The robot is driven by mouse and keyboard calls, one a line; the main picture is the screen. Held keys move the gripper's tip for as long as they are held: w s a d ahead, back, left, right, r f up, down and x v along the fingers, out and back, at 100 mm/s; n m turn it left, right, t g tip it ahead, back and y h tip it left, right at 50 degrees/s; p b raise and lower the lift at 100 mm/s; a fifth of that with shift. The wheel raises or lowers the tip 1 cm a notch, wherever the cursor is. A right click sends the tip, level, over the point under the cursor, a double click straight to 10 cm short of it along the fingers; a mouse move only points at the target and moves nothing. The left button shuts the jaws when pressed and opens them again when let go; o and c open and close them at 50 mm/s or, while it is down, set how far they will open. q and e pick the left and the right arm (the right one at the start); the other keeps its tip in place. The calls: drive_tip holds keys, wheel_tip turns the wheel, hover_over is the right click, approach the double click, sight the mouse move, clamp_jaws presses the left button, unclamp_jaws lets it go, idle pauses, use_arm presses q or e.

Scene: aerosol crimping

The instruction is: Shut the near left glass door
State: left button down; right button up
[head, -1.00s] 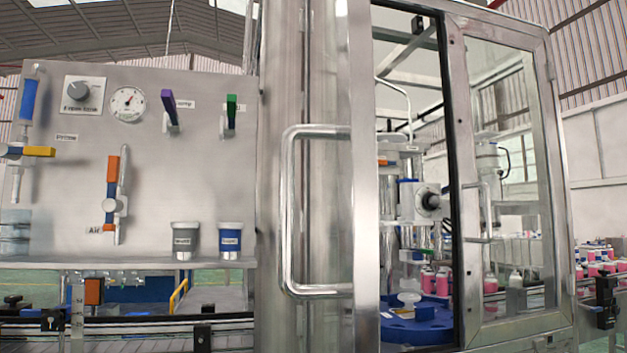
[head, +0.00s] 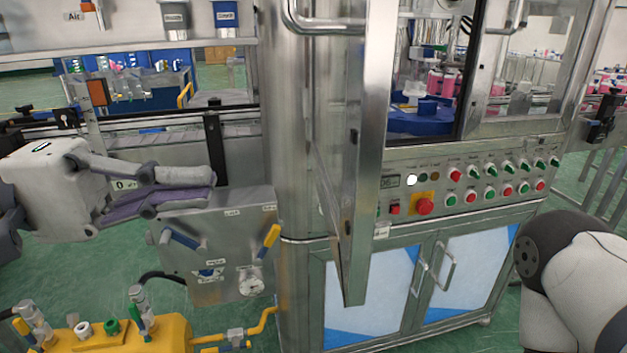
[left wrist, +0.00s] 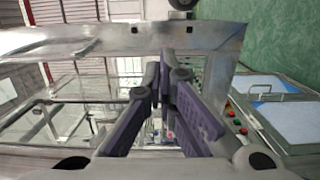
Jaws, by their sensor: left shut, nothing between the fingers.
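The near left glass door (head: 368,150) stands open, swung out toward me, so the head view shows it nearly edge-on. Its metal bar handle (head: 300,22) shows at the top, on the door's left side, cut off by the picture edge. My left gripper (head: 212,183) is shut and empty, left of the door and apart from it, in front of the grey panel. In the left wrist view its purple-padded fingers (left wrist: 164,72) come together, with a metal frame beyond them that I cannot surely identify. My right gripper is out of view.
A second glass door (head: 520,75) covers the opening's right side. Below are a control panel (head: 470,185) with buttons and cabinet doors (head: 470,270). A grey panel with valves (head: 215,260) and a yellow unit (head: 130,338) stand lower left. Green floor shows between.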

sight(347, 178)
use_arm(q)
drive_tip(key=d, duration=0.3)
drive_tip(key=w+d+b, duration=0.1)
drive_tip(key=d, duration=0.3)
drive_tip(key=d+b, duration=0.1)
drive_tip(key=d, duration=0.2)
drive_tip(key=shift+w+d+f, duration=0.15)
drive_tip(key=shift+w+f, duration=0.15)
drive_tip(key=shift+f, duration=0.1)
drive_tip(key=shift+d+r, duration=0.2)
drive_tip(key=shift+d, duration=0.4)
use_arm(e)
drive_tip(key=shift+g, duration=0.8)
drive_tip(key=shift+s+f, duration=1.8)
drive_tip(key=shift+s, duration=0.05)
use_arm(q)
drive_tip(key=shift+w, duration=0.1)
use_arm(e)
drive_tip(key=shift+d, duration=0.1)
